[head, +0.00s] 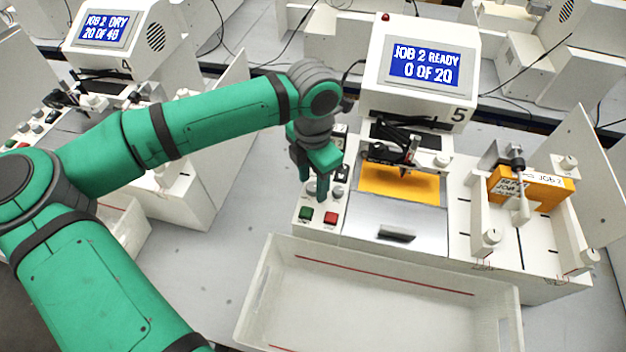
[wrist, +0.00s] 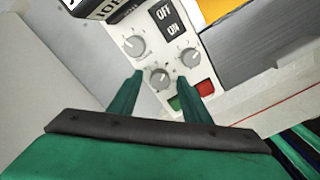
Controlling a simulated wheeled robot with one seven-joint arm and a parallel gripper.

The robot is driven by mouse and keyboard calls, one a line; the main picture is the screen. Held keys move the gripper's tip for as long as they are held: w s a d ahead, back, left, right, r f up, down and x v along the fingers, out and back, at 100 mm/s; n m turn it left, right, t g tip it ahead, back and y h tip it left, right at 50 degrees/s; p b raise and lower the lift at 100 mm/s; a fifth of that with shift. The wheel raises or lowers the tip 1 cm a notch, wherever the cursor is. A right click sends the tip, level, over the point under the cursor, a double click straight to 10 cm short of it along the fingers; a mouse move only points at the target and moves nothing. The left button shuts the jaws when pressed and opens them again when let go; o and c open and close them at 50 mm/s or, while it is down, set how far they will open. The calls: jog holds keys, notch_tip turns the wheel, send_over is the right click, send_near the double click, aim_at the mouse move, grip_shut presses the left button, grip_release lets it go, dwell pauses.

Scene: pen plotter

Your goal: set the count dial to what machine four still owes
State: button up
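Machine 5 carries a screen (head: 425,69) reading "JOB 2 READY, 0 OF 20". Machine 4's screen (head: 103,29), at the far left, reads "JOB 2 DRY, 20 OF" a number that looks like 45, its last digit unclear. In the wrist view, machine 5's control panel shows a large dial (wrist: 133,46), a right dial (wrist: 190,57) and a lower dial (wrist: 160,78). Their labels are too small to read. My gripper (head: 320,190) is over this panel, fingers pointing down. In the wrist view its open fingers (wrist: 164,82) stand either side of the lower dial, with gaps showing.
Green and red buttons (head: 318,215) sit at the panel's front, close to my fingers. An OFF/ON switch (wrist: 169,20) lies behind the dials. A white bin (head: 370,300) stands in front. An orange box (head: 530,188) sits in the right-hand feeder.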

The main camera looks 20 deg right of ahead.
aim_at(313, 186)
notch_tip(313, 186, up, 11)
dwell(0.7)
